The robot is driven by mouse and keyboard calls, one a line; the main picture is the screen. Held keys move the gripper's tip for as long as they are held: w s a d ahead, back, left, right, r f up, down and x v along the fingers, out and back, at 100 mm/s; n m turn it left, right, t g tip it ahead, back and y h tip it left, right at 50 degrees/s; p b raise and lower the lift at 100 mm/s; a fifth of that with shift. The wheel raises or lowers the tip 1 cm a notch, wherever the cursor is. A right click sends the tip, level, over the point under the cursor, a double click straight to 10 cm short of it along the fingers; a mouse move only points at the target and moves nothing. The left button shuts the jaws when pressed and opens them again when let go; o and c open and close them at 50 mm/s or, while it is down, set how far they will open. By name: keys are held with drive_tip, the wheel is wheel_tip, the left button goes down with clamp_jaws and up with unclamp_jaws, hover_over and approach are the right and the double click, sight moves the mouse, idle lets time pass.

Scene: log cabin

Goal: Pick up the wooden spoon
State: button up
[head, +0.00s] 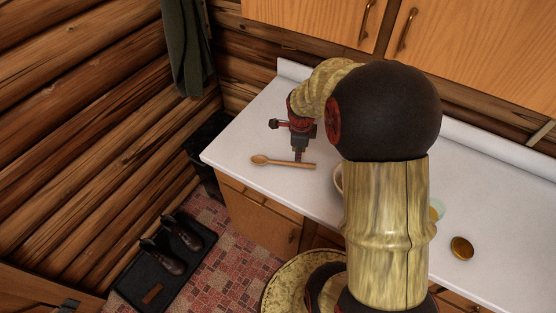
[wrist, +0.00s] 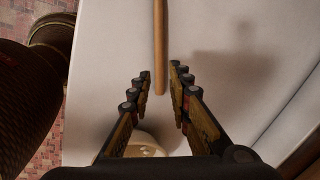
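The wooden spoon (head: 283,162) lies flat on the white counter near its front edge, bowl to the left and handle to the right in the head view. In the wrist view its handle (wrist: 160,50) comes down from the top edge, and the handle's end lies between the fingertips in the picture. The bowl is out of the wrist view. My gripper (head: 299,157) points down over the handle. In the wrist view my gripper (wrist: 160,80) is open, with one finger on each side of the handle. I cannot tell how far above the counter the fingertips are.
The white counter (head: 236,148) is clear around the spoon. A cream mug (head: 338,179), partly hidden by my arm, stands to the right; a round cream thing shows below the fingers in the wrist view (wrist: 146,146).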

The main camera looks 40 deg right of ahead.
sight(296, 163)
drive_tip(key=shift+w+d+f, duration=0.1)
drive_tip(key=shift+w+f, duration=0.1)
drive_tip(key=shift+f, duration=0.4)
drive_tip(key=f, duration=0.2)
drive_tip(key=f+b, duration=0.1)
drive_tip(key=f, duration=0.1)
drive_tip(key=w+f, duration=0.1)
drive_tip(key=f, duration=0.1)
drive_tip(key=shift+d+f, duration=0.3)
drive_tip(key=shift+c, duration=1.2)
clamp_jaws()
